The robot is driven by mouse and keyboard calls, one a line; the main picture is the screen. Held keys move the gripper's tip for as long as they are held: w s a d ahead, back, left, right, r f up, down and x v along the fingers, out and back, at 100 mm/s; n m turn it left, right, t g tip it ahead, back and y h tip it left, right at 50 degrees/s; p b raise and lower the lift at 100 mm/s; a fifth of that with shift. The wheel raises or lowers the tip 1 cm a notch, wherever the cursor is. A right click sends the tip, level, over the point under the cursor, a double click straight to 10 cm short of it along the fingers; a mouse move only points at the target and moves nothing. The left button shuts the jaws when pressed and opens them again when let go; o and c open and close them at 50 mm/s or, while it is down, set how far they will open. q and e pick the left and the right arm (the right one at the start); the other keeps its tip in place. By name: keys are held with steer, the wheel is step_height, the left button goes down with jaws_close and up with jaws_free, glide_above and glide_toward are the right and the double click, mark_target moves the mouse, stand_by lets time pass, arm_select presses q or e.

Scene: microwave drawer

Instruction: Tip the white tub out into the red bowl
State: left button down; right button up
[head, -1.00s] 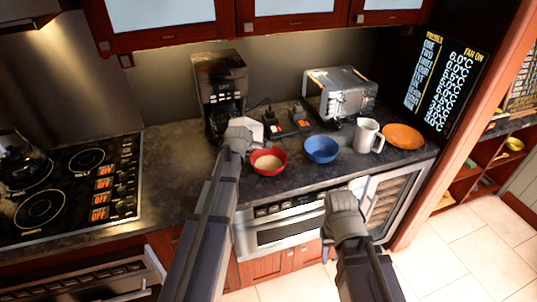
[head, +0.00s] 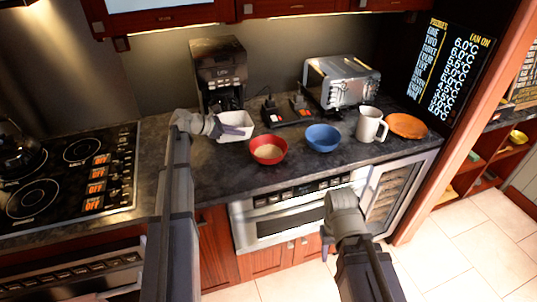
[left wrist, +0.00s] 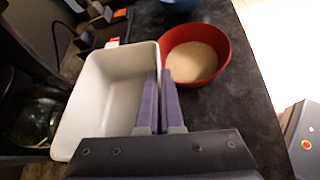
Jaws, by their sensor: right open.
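The white tub (head: 236,119) sits upright and looks empty inside. It is left of the red bowl (head: 267,161), and I cannot tell whether it touches the counter. My left gripper (head: 214,126) is shut on the tub's near wall; in the left wrist view its fingers (left wrist: 158,102) straddle the rim of the tub (left wrist: 108,85). The red bowl stands upright on the counter with a beige fill, which also shows in the left wrist view (left wrist: 229,52). My right gripper (head: 342,200) is open and empty in front of the counter.
A blue bowl (head: 323,138), a white mug (head: 369,124) and an orange plate (head: 406,126) stand to the right. A coffee maker (head: 218,70) and a toaster (head: 342,82) stand behind.

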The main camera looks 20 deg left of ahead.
arm_select(q)
steer(key=shift+w+a+f+h+b, duration=0.15)
steer(key=shift+a+f+h+b, duration=0.15)
steer(key=shift+a+f+h, duration=0.1)
steer(key=shift+d+r+n, duration=0.1)
steer(key=shift+r+n, duration=0.2)
steer(key=shift+r, duration=0.05)
steer(key=shift+d+r+p, duration=0.1)
steer(key=shift+p, duration=0.2)
arm_select(e)
steer(key=shift+f, duration=0.7)
arm_select(q)
step_height(320, 180, up, 4)
steer(key=p, duration=0.4)
arm_select(e)
step_height(320, 180, up, 4)
arm_select(q)
steer(key=shift+s, duration=0.2)
